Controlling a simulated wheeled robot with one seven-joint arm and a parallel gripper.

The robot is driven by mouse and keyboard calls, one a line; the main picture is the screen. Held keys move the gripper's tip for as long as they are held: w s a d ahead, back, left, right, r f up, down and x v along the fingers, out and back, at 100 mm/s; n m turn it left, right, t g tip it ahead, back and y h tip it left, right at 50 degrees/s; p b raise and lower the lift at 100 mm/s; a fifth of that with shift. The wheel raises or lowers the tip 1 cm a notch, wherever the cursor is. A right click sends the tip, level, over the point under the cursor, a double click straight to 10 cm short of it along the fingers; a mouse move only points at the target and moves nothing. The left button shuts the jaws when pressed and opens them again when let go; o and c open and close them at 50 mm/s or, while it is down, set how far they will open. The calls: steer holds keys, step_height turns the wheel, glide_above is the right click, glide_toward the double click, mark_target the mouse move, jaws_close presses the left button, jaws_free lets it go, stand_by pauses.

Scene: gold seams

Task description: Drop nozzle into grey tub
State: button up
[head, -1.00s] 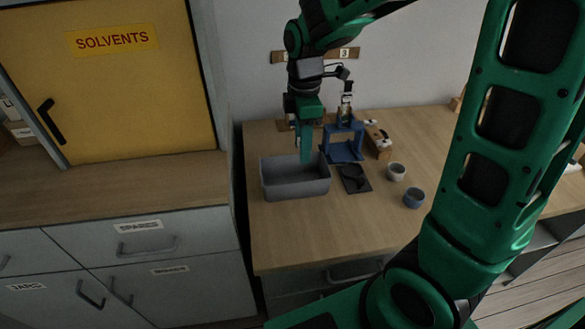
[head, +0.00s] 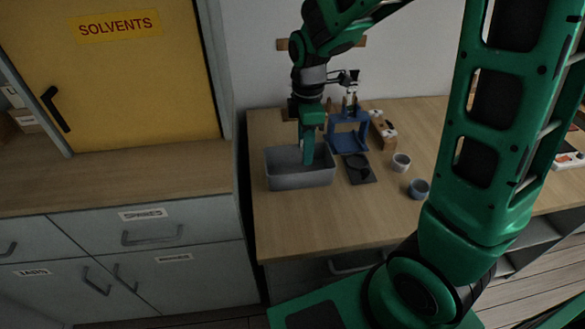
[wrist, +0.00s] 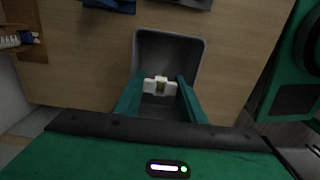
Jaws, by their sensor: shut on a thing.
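The grey tub (head: 300,181) stands at the back left of the wooden table. My gripper (head: 308,162) points down into the tub's opening, its fingertips at about rim level or a little below. In the wrist view my gripper (wrist: 160,90) is shut on a small white nozzle with a brass-coloured middle (wrist: 160,86). The grey tub (wrist: 171,45) shows behind and around the nozzle. The nozzle is hidden in the head view. I cannot tell how far it is above the tub floor.
A blue stand (head: 347,135) and a dark plate (head: 358,168) are right of the tub. Two small cups, one white (head: 401,162) and one blue-grey (head: 419,188), stand further right. The table front (head: 310,225) is clear. A yellow solvents cabinet (head: 130,90) is at left.

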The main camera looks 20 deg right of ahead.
steer(key=shift+f, duration=0.9)
steer(key=o, duration=0.9)
steer(key=shift+c, duration=0.2)
steer(key=shift+w+r, duration=0.1)
steer(key=shift+r, duration=0.5)
step_height(320, 180, up, 10)
steer(key=shift+f, duration=0.2)
